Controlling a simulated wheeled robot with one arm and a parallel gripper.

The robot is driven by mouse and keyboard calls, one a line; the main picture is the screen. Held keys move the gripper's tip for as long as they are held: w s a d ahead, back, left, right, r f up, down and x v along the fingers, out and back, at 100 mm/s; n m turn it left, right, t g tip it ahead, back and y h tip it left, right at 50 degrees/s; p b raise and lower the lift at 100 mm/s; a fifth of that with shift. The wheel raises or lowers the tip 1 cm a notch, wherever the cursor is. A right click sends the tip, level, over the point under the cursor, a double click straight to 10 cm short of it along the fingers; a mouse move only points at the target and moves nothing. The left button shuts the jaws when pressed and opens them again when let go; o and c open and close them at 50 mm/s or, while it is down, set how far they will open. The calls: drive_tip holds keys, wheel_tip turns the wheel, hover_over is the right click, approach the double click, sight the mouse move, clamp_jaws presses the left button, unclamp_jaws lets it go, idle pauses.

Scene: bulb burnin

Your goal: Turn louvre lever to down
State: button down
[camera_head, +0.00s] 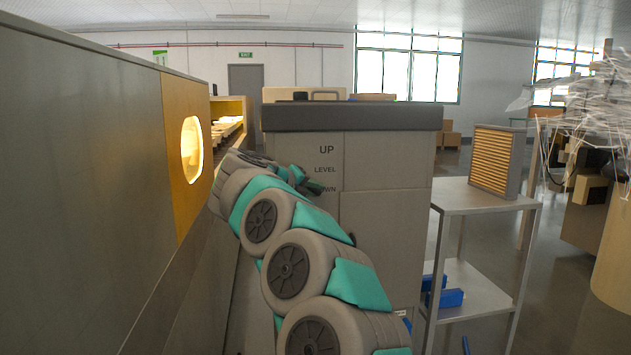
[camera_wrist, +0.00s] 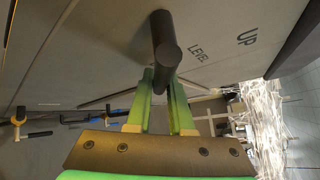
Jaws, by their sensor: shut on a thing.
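The louvre lever (camera_wrist: 168,50) is a dark round bar standing out from the beige cabinet face in the wrist view. My gripper (camera_wrist: 162,92) has its two green fingers on either side of the bar and is shut on it. The words UP and LEVEL are printed on the panel beside the lever. In the head view my gripper (camera_head: 312,186) is at the cabinet (camera_head: 385,190), next to the column of words UP, LEVEL and a partly covered DOWN. My arm and gripper hide most of the lever there, so its exact setting cannot be told.
A grey wall with a yellow panel and a lit round opening (camera_head: 192,150) stands close on the left. A metal cart (camera_head: 480,196) with a slatted filter (camera_head: 495,160) on top and blue bins (camera_head: 442,291) below stands right of the cabinet. Floor is open beyond the cart.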

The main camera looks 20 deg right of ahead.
drive_tip(key=shift+a+f, duration=0.1)
drive_tip(key=shift+f, duration=0.1)
idle(0.4)
drive_tip(key=c, duration=1.1)
unclamp_jaws()
drive_tip(key=shift+v, duration=3.9)
drive_tip(key=shift+s, duration=0.1)
